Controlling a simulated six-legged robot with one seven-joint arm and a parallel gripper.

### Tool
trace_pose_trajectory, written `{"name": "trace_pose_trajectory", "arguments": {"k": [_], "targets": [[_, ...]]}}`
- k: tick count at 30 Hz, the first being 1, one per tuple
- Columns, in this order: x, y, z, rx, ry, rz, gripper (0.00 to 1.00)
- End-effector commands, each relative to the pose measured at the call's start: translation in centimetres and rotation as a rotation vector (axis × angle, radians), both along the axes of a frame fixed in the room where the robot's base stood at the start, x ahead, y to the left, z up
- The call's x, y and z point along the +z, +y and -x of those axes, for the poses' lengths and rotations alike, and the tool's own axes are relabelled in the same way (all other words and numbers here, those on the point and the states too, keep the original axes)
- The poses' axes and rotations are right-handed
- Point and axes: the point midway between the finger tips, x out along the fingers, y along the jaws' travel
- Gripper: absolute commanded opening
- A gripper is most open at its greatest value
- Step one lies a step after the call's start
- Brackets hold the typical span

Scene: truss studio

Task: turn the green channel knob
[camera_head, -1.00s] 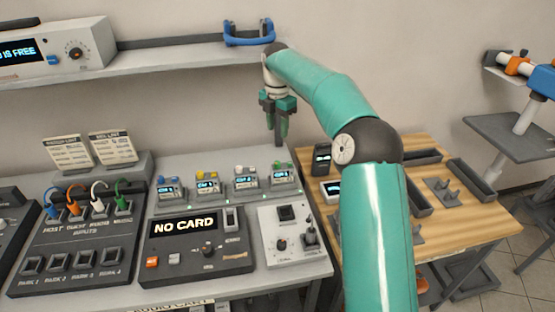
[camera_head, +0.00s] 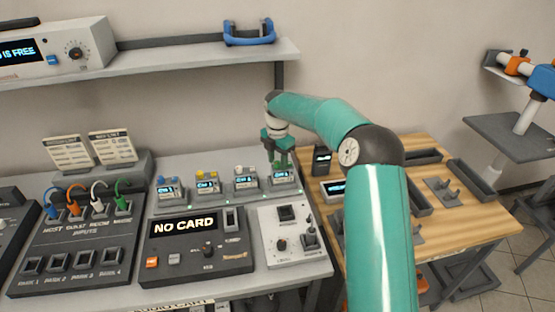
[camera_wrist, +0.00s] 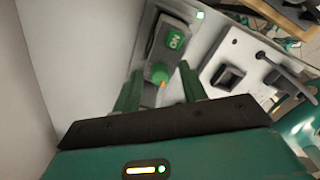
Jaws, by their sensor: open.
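The green channel knob (camera_wrist: 159,73) sits on the end of a small channel unit with a green label (camera_wrist: 176,40). My gripper (camera_wrist: 160,78) is open and points down, one finger on each side of the knob. Whether the fingers touch it I cannot tell. In the head view my gripper (camera_head: 278,161) is over the rightmost unit (camera_head: 283,179) of the row and largely hides its knob.
In front are the NO CARD panel (camera_head: 195,258) and a white switch panel (camera_head: 300,250). The shelf (camera_head: 180,60) is above; a wooden table (camera_head: 400,185) is right.

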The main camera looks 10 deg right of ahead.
Motion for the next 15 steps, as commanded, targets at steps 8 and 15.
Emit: {"name": "trace_pose_trajectory", "arguments": {"k": [8, 15], "targets": [[0.03, -0.01, -0.01, 0.000, 0.000, 0.000, 0.13], [0.04, -0.01, -0.01, -0.004, 0.000, 0.000, 0.00]]}}
